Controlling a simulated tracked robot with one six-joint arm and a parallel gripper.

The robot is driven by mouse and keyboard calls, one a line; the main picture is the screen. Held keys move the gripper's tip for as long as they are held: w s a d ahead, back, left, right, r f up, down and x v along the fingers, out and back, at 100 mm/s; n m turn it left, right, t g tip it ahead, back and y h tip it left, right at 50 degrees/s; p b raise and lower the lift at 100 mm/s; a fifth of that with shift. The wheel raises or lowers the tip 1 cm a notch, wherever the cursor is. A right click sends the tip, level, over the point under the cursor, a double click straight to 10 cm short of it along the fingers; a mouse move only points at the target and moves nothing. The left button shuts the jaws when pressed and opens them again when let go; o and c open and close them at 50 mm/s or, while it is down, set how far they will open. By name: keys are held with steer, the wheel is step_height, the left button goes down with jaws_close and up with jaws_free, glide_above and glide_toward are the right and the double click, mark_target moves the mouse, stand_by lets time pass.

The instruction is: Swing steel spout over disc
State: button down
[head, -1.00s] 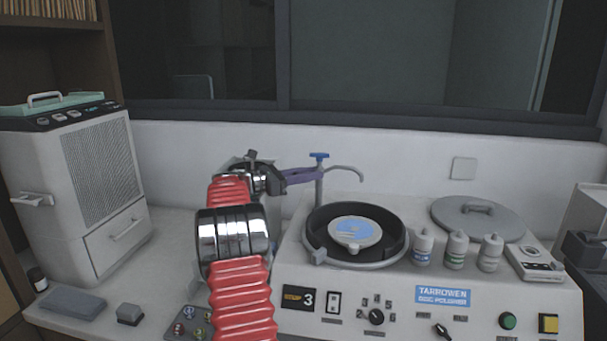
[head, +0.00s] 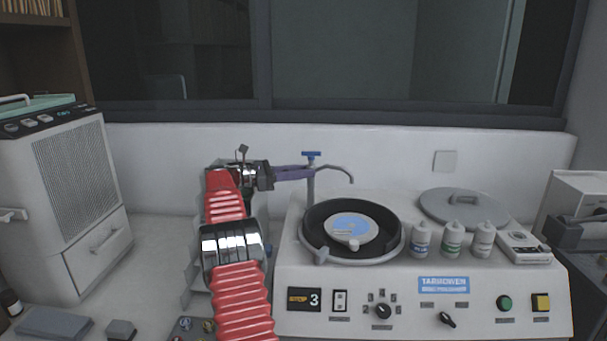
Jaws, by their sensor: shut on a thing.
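The steel spout (head: 340,168) is a thin curved tube on an upright post with a blue handle (head: 311,155) on top. It stands behind the polisher's dark round bowl, and its bent tip points right and down, above the bowl's back rim. The disc (head: 349,229), pale with a blue patch, lies in the bowl. In this view the spout tip shows behind the disc, not over its middle. My gripper (head: 308,172), with purple fingers, reaches in from the left and is shut on the spout at its post. The exact contact is too small to make out.
The bowl (head: 308,247) has a grey rim. Several capped bottles (head: 452,240) and a grey round lid (head: 462,207) sit right of it. The white front panel carries knobs and buttons. A white cabinet (head: 65,205) stands left; a wall and window are behind.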

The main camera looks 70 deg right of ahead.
steer(key=shift+a, duration=0.1)
steer(key=c, duration=1.8)
jaws_free()
steer(key=shift+w, duration=0.1)
steer(key=v, duration=1.3)
steer(key=shift+w+a, duration=0.25)
steer(key=shift+w, duration=0.05)
